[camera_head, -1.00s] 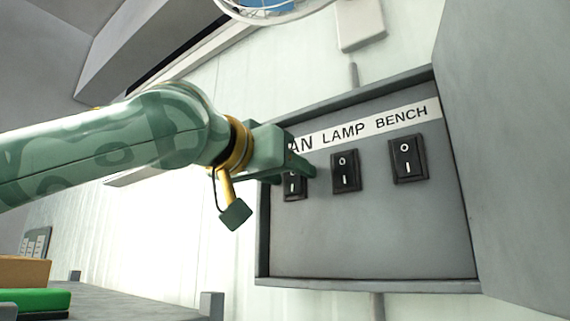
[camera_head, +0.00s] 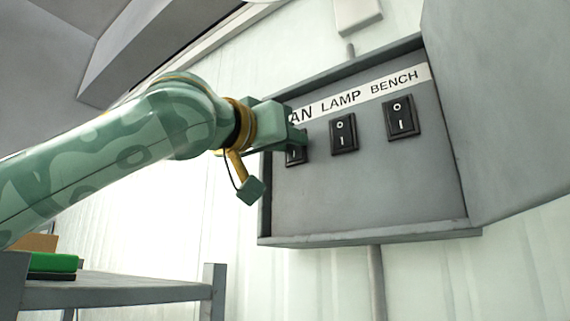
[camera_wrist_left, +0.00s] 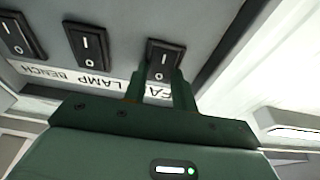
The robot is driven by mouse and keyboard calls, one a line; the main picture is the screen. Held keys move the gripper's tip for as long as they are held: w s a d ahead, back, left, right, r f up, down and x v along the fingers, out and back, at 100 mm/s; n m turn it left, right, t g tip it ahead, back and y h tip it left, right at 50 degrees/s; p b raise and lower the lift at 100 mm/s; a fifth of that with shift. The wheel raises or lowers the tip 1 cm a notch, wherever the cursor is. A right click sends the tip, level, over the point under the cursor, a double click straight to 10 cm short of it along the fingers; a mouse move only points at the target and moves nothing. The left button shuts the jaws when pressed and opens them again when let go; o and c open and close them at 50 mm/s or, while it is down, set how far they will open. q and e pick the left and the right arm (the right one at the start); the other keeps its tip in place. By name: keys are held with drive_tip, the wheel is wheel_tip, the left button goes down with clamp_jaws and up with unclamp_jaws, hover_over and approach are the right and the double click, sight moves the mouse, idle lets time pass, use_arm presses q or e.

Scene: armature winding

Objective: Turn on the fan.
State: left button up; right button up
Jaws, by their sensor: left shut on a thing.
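A grey panel (camera_head: 370,200) on the wall carries black rocker switches under a label strip reading "LAMP BENCH", with "AN" showing at its left end. My left gripper (camera_head: 300,137) is at the leftmost switch, the fan switch (camera_head: 295,157), and covers its upper part in the head view. In the left wrist view the fan switch (camera_wrist_left: 164,58) sits at the tips of my left gripper (camera_wrist_left: 161,77), whose fingers are a small gap apart and shut on it. Which side of the rocker is pressed cannot be told. My right gripper is not in view.
The lamp switch (camera_head: 343,133) and bench switch (camera_head: 401,117) stand to the right of the fan switch. The panel has a raised rim, and a grey cabinet side (camera_head: 500,100) is close on its right. A shelf (camera_head: 120,290) with a green item (camera_head: 53,262) is at lower left.

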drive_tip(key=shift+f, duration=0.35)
use_arm(q)
drive_tip(key=o, duration=1)
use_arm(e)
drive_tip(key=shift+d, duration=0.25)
use_arm(q)
drive_tip(key=b+v, duration=0.6)
drive_tip(key=v, duration=1)
drive_tip(key=shift+f+b, duration=0.3)
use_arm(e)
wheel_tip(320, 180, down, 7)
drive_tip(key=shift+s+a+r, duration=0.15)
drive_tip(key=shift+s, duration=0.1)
